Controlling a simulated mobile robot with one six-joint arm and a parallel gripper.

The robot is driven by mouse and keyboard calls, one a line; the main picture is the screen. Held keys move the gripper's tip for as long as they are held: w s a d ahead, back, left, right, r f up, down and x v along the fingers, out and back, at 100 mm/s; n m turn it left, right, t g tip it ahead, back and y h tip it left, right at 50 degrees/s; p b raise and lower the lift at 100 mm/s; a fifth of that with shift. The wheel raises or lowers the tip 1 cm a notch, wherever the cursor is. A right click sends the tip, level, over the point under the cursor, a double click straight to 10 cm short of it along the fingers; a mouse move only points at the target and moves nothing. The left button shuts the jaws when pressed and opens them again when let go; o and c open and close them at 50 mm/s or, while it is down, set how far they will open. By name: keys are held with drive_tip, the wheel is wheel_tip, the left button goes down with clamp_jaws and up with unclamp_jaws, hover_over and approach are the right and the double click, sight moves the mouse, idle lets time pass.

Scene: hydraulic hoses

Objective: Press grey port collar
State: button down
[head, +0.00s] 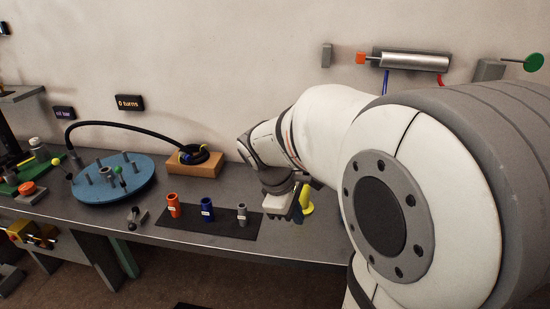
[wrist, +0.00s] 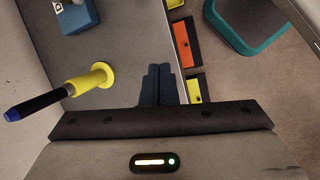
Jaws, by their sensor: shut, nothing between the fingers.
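The grey port (head: 242,213) is a small upright cylinder with a white label. It stands at the right end of a black mat on the bench in the head view. Its collar is too small to make out clearly. My gripper (head: 296,214) hangs to the right of the grey port, apart from it, near a yellow flanged tool. In the wrist view my gripper (wrist: 160,72) has its dark fingers together with nothing between them. The grey port is not recognisable in the wrist view.
An orange port (head: 173,205) and a blue port (head: 207,209) stand left of the grey one. The yellow flanged tool (wrist: 102,75) has a black handle. A wooden block (head: 194,165) holds a coiled hose end. A blue round plate (head: 112,180) carries several pegs.

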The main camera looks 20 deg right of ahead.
drive_tip(key=w+d+n+g+h, duration=0.1)
drive_tip(key=w+d+n+h, duration=0.2)
drive_tip(key=w+d+n, duration=0.3)
drive_tip(key=shift+w+d+r+n+g+p, duration=0.15)
drive_tip(key=shift+w+d+n+g+p, duration=0.2)
drive_tip(key=shift+w+d, duration=0.3)
drive_tip(key=d+r+x, duration=0.1)
drive_tip(key=d+x, duration=0.1)
drive_tip(key=x, duration=1.1)
drive_tip(key=shift+s+r+p, duration=0.2)
drive_tip(key=shift+r+p, duration=0.1)
drive_tip(key=shift+r, duration=0.05)
drive_tip(key=shift+s+d, duration=0.1)
drive_tip(key=shift+d, duration=0.05)
